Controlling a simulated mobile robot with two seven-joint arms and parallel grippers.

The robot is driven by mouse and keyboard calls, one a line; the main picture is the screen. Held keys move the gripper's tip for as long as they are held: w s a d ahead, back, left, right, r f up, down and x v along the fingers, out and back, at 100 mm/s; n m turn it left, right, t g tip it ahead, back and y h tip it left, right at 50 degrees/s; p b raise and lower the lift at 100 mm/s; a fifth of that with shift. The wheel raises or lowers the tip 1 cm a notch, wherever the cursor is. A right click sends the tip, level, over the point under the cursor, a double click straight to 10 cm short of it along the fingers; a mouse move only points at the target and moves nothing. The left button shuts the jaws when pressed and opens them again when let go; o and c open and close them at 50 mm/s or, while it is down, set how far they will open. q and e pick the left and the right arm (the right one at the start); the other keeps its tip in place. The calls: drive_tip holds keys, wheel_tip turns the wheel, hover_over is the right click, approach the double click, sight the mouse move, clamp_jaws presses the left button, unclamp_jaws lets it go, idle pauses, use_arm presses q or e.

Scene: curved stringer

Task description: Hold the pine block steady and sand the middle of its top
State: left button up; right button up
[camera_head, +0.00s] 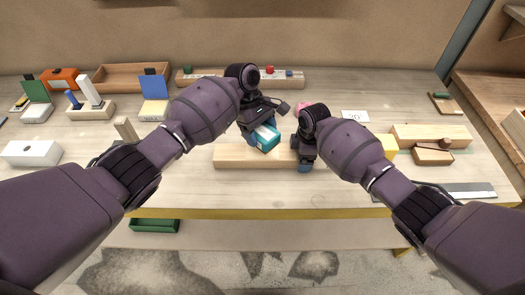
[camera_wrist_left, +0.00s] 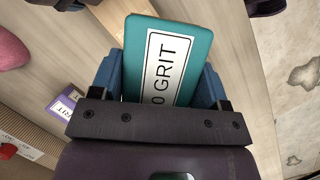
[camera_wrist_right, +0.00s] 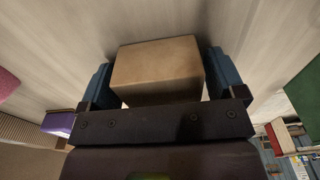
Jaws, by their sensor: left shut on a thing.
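The pine block (camera_head: 240,157) lies lengthwise near the front edge of the bench. My left gripper (camera_head: 260,132) is shut on a teal sanding block (camera_head: 266,139), whose label reads "GRIT" in the left wrist view (camera_wrist_left: 165,65). The teal block is tilted over the middle of the pine block; I cannot tell whether they touch. My right gripper (camera_head: 305,162) is at the right end of the pine block. In the right wrist view its blue fingers sit on both sides of the pine block (camera_wrist_right: 158,65), close against it. The gripper hides part of that end.
A wooden tray (camera_head: 130,76) and a long rack (camera_head: 225,80) stand at the back. A white block (camera_head: 32,153) lies at the left. A wooden piece (camera_head: 432,155) and a steel rule (camera_head: 465,190) lie at the right. A pink object (camera_head: 302,107) is behind my right gripper.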

drive_tip(key=shift+o, duration=0.8)
drive_tip(key=shift+r, duration=0.15)
drive_tip(key=shift+d+r, duration=0.15)
drive_tip(key=shift+r, duration=2.2)
wheel_tip(320, 180, up, 12)
drive_tip(key=shift+d, duration=0.45)
